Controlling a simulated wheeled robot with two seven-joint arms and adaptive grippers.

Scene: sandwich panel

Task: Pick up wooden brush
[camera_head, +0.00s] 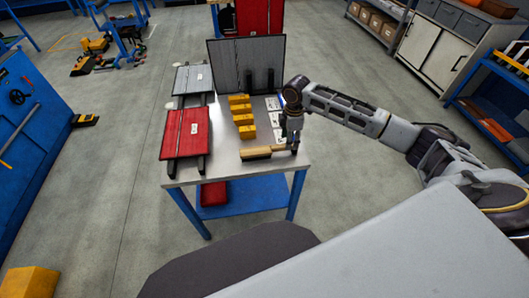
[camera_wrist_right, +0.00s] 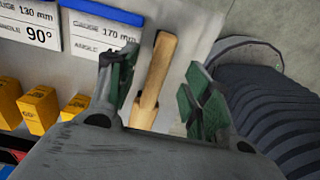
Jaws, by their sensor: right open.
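The wooden brush (camera_head: 258,153) lies near the front edge of the metal-topped table in the head view, its dark bristles at the left and its pale handle pointing right. My right gripper (camera_head: 293,146) points down at the handle end of the brush. In the right wrist view the wooden handle (camera_wrist_right: 155,75) shows between the two spread green-padded fingers of my right gripper (camera_wrist_right: 157,95). The fingers are open, with a gap visible beside the handle. Whether they are down at handle height I cannot tell. My left gripper is not in view.
Several yellow blocks (camera_head: 241,117) stand in a row behind the brush. White gauge cards (camera_head: 275,118) lie beside them. A red panel (camera_head: 186,134) and a grey panel (camera_head: 193,79) rest at the left of the table (camera_head: 222,159). A dark upright panel (camera_head: 246,64) stands at the back.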

